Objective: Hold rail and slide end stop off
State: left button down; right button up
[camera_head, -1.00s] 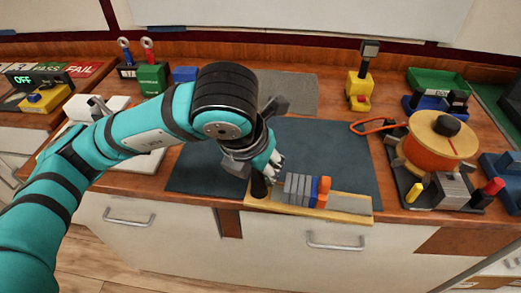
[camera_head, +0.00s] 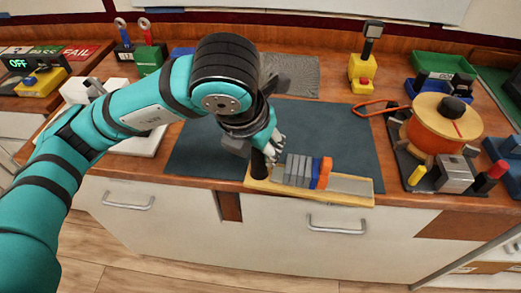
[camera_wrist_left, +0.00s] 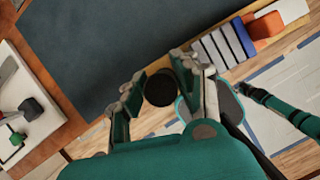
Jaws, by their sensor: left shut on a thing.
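The rail (camera_head: 350,185) is a grey strip on a light wooden board (camera_head: 335,197) at the mat's front edge. Several grey breaker blocks (camera_head: 297,170) and a blue one (camera_head: 316,172) stand side by side on it. The orange end stop (camera_head: 325,172) stands right of the blue block; it also shows at the top of the left wrist view (camera_wrist_left: 265,26). My left gripper (camera_head: 272,150) is shut on the upright black handle (camera_head: 258,168) at the board's left end. In the left wrist view the handle's round top (camera_wrist_left: 160,88) sits between the fingers. My right gripper is not in view.
The dark mat (camera_head: 205,150) is mostly clear. An orange spool (camera_head: 437,128) with clamps stands at the right. A yellow device (camera_head: 361,72) and a green bin (camera_head: 443,66) are behind. A white block stand (camera_head: 140,140) is at the left.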

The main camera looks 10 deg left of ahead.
pick_arm(q)
jog(key=shift+w+a+f+b, duration=0.2)
jog(key=shift+w+f+b, duration=0.3)
jog(key=shift+w+b, duration=0.9)
jog(key=shift+w+a+f+b, duration=0.15)
jog(key=shift+w+f+b, duration=0.4)
jog(key=shift+w, duration=1.65)
jog(key=shift+w+a+f+b, duration=0.2)
jog(key=shift+w+f+b, duration=0.3)
jog(key=shift+w+b, duration=0.9)
jog(key=shift+w+a+f, duration=0.1)
jog(key=shift+w+f, duration=0.15)
jog(key=shift+w, duration=0.8)
jog(key=shift+w+a+f, duration=0.1)
jog(key=shift+w+f, duration=0.1)
jog(key=shift+w, duration=0.85)
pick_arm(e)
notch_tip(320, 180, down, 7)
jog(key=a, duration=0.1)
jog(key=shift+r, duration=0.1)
pick_arm(q)
jog(key=shift+f+b, duration=0.2)
jog(key=shift+b, duration=0.1)
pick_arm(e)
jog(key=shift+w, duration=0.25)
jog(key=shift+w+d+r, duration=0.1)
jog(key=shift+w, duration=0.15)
